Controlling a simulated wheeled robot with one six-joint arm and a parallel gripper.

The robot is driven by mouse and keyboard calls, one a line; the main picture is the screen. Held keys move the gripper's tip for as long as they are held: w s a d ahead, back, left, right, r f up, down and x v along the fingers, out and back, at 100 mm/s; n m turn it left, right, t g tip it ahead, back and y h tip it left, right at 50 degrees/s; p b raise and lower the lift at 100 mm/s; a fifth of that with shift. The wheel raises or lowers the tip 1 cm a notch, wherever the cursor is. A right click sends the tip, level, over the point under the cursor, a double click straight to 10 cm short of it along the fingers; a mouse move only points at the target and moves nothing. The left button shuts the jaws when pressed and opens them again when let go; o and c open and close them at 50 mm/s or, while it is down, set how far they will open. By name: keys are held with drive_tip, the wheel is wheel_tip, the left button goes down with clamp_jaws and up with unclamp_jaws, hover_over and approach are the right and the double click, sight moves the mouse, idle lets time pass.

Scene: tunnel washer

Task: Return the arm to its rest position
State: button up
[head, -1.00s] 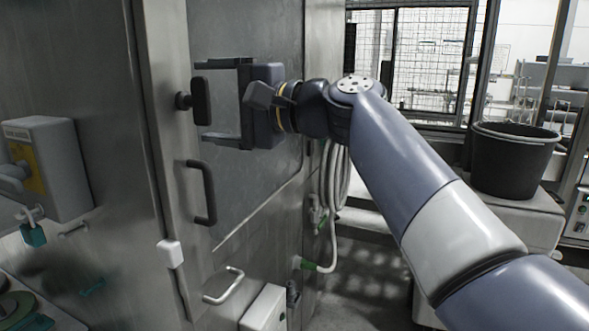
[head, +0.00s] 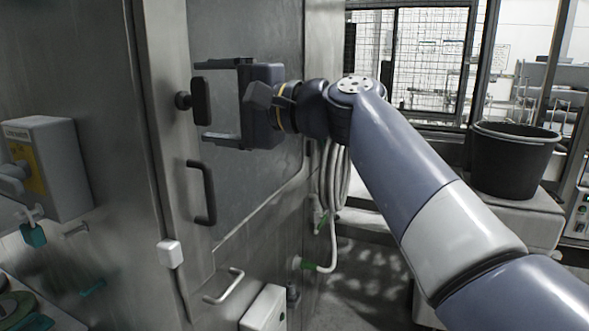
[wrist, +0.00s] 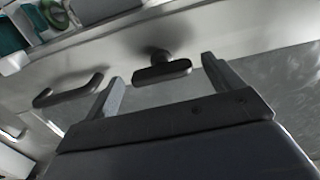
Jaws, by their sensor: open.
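My gripper (head: 222,102) is in front of the grey metal door (head: 245,30) of the washer cabinet in the head view. Its two fingers are wide apart and nothing is between them. A dark knob-like handle (head: 201,101) on a round stem stands just left of the fingertips. In the wrist view my gripper (wrist: 160,78) points towards the same dark handle (wrist: 162,71), which lies just beyond the gap between the fingertips. I cannot tell whether a fingertip touches it. My arm stretches in from the lower right.
A dark pull handle (head: 202,193) and a metal handle (head: 224,286) sit lower on the cabinet. A switch box (head: 45,165) with a teal padlock (head: 33,235) is at left. A white hose (head: 335,190) hangs behind. A black bucket (head: 512,160) stands at right, with floor between.

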sight(209, 97)
drive_tip(key=x, duration=0.3)
drive_tip(key=shift+a+r+p, duration=0.15)
drive_tip(key=shift+r+p, duration=0.05)
drive_tip(key=shift+p, duration=0.2)
drive_tip(key=shift+r+m+p, duration=0.2)
drive_tip(key=shift+m+p, duration=0.8)
drive_tip(key=shift+m, duration=0.2)
drive_tip(key=shift+m+p, duration=0.85)
drive_tip(key=shift+m, duration=0.15)
drive_tip(key=m+p, duration=0.4)
drive_tip(key=shift+r, duration=0.1)
drive_tip(key=m+p, duration=0.6)
drive_tip(key=shift+w+d+m, duration=0.15)
drive_tip(key=shift+d+m, duration=0.1)
drive_tip(key=shift+m, duration=0.05)
drive_tip(key=m+p, duration=0.3)
drive_tip(key=shift+w, duration=0.1)
drive_tip(key=shift+s+d, duration=0.2)
drive_tip(key=shift+d, duration=0.3)
